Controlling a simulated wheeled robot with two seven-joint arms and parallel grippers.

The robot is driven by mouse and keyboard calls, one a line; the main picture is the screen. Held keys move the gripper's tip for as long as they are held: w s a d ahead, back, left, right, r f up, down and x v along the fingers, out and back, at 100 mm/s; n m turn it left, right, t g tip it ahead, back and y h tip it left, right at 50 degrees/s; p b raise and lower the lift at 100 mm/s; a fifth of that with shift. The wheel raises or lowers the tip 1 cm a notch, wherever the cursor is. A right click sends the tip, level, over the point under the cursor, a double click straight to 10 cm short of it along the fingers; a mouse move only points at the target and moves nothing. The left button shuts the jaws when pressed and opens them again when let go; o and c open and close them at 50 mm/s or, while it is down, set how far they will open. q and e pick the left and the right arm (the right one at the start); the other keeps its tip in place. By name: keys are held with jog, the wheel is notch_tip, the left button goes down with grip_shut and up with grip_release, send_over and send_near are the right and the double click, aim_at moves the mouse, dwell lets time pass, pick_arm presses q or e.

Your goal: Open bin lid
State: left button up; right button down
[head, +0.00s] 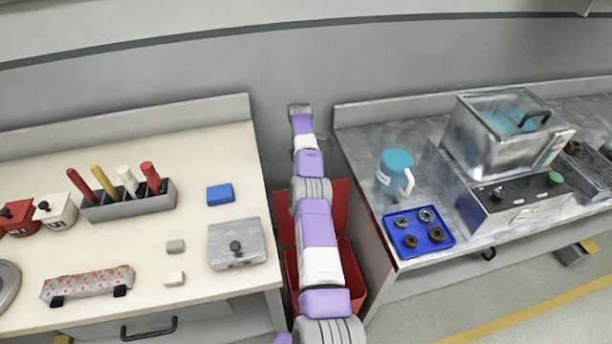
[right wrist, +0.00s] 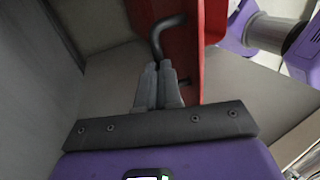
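The red bin (head: 357,285) stands on the floor in the gap between the two benches, largely hidden by my arm. A red panel (head: 341,205), which looks like its lid, shows behind the bin's front part and seems tilted up; its exact angle is hard to tell. In the right wrist view the red lid (right wrist: 213,75) carries a dark bent handle (right wrist: 170,25). My right gripper (right wrist: 158,72) has its fingers close together around the handle's end. In the head view that gripper is hidden by the arm. My left gripper is in neither view.
Bench sides bound the gap closely.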

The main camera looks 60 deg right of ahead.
jog(key=c, duration=1.2)
grip_release()
jog(key=f, duration=0.2)
jog(key=s+a+f, duration=0.1)
jog(key=shift+s+f+y, duration=0.1)
jog(key=shift+f+y, duration=0.2)
jog(key=shift+o, duration=0.2)
jog(key=shift+r, duration=0.15)
notch_tip(320, 180, up, 13)
jog(key=p, duration=0.5)
jog(key=shift+w+d, duration=0.25)
jog(key=shift+w, duration=0.1)
jog(key=shift+r, duration=0.1)
